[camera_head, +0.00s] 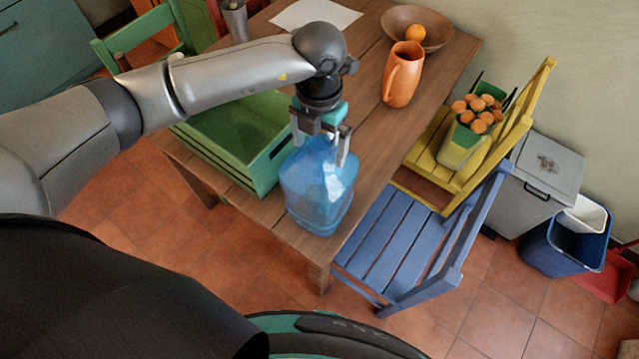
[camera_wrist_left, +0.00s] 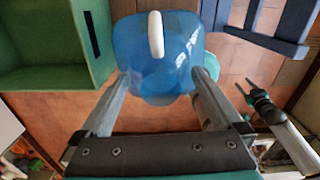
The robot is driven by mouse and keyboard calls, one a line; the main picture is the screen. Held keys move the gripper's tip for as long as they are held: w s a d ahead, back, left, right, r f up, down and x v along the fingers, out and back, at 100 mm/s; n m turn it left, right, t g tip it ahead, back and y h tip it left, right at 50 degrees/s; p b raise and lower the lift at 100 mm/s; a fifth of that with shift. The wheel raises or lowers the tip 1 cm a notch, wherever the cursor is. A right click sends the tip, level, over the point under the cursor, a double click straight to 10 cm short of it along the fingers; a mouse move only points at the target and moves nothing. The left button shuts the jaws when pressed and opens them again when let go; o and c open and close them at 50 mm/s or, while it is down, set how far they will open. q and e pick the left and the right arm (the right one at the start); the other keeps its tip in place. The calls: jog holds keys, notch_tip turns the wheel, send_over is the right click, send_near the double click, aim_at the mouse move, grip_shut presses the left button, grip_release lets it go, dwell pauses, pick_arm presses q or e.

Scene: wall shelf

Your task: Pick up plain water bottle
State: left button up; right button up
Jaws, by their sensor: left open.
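The plain water bottle (camera_head: 318,195) is a large translucent blue jug standing upright at the near corner of the wooden table (camera_head: 352,133). In the left wrist view the bottle (camera_wrist_left: 150,60) shows a white handle (camera_wrist_left: 156,34) on top. My left gripper (camera_head: 320,150) is directly over the bottle, pointing down. Its fingers are open, one on each side of the bottle's upper part; I cannot tell whether they touch it. In the left wrist view the fingertips (camera_wrist_left: 163,80) reach the bottle's near side. My right gripper (camera_wrist_left: 260,104) shows small at the right, away from the bottle.
A green crate (camera_head: 215,166) stands left of the bottle. An orange pitcher (camera_head: 405,80) and a wooden bowl (camera_head: 440,32) with an orange are farther back. A blue chair (camera_head: 400,240) and a yellow chair (camera_head: 440,180) holding a flower pot stand along the right side.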

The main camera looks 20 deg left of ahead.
pick_arm(q)
jog(key=shift+c, duration=0.2)
grip_shut()
dwell(0.6)
